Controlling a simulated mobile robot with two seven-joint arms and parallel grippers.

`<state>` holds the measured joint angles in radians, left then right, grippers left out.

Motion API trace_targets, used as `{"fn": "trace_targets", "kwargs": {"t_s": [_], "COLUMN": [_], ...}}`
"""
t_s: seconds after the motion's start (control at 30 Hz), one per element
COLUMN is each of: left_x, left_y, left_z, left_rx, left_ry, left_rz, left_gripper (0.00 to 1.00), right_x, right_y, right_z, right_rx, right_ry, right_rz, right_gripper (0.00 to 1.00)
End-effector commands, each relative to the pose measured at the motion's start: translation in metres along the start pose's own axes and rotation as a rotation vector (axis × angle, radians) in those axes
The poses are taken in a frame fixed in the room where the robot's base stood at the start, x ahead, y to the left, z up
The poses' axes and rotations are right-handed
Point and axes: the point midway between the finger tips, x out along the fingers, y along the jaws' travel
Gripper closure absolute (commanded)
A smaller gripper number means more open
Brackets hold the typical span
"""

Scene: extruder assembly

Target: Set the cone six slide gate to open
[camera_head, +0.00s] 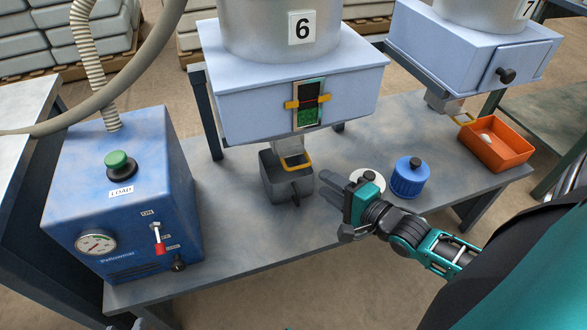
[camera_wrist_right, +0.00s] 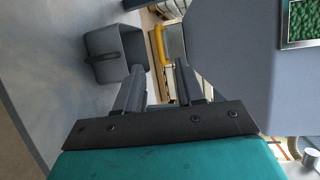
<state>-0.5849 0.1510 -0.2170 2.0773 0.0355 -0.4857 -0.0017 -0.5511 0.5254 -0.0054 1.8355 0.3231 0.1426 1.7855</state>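Cone six (camera_head: 283,30) stands in a pale blue housing marked 6, with a small sight window (camera_head: 308,104) showing green pellets. Below it, the slide gate's yellow handle (camera_head: 297,164) sticks out at the front of the outlet. The handle (camera_wrist_right: 158,45) also shows in the right wrist view, ahead of the gap between my fingers. My right gripper (camera_head: 328,186) is to the right of the handle and apart from it. Its fingers (camera_wrist_right: 160,88) are open with nothing between them. My left gripper is not in view.
A dark grey bin (camera_head: 277,187) stands under the outlet. A blue lidded jar (camera_head: 408,180) and a white round item (camera_head: 368,180) are on the table by my right gripper. An orange tray (camera_head: 500,148) sits under cone seven. A blue loader box (camera_head: 125,200) stands at left.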

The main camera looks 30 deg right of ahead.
Motion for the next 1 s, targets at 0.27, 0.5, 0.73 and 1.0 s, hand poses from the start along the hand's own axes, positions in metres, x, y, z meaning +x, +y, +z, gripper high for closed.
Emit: {"fn": "trace_targets", "kwargs": {"t_s": [0.27, 0.5, 0.73, 1.0], "left_x": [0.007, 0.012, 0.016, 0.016], "left_y": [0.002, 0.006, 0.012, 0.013], "left_z": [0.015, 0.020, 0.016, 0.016], "left_rx": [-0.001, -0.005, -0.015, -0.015], "left_ry": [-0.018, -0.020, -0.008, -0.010], "left_rz": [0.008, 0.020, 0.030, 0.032], "left_gripper": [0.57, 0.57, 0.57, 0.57], "right_x": [0.048, 0.090, 0.114, 0.120], "right_y": [0.002, 0.002, 0.002, 0.001], "right_z": [0.000, 0.000, 0.001, 0.001], "right_rx": [-0.002, -0.004, -0.004, -0.004], "right_ry": [0.000, 0.000, 0.000, 0.000], "right_rz": [-0.003, -0.001, 0.001, 0.003], "right_gripper": [0.62, 0.62, 0.62, 0.62]}}
